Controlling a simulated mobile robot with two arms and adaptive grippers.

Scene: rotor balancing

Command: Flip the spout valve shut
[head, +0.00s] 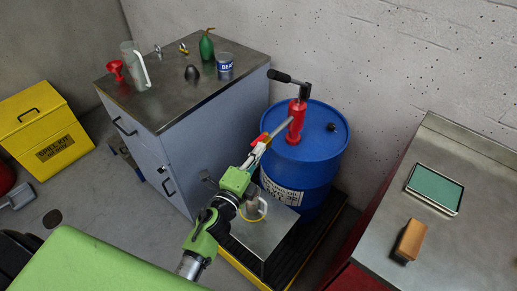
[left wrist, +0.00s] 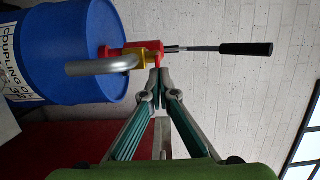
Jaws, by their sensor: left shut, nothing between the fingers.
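A red pump (head: 296,120) stands upright on the blue drum (head: 290,158), its grey spout tube reaching left and down. The spout valve has a red lever (head: 261,140), seen at the tube's outer end in the head view. In the left wrist view the valve's yellow body (left wrist: 147,59) sits beside the bent grey spout (left wrist: 98,67). My left gripper (head: 256,155) is at the valve; its fingertips (left wrist: 160,74) are together and empty, close by the yellow body and red parts. Whether they touch is unclear. My right gripper is not in view.
The pump's black handle (head: 280,76) sticks out above. A grey vessel (head: 254,205) stands on a metal stand (head: 268,236) below my left wrist. A grey cabinet (head: 232,107) is left of the drum. A metal bench (head: 467,180) is at right.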

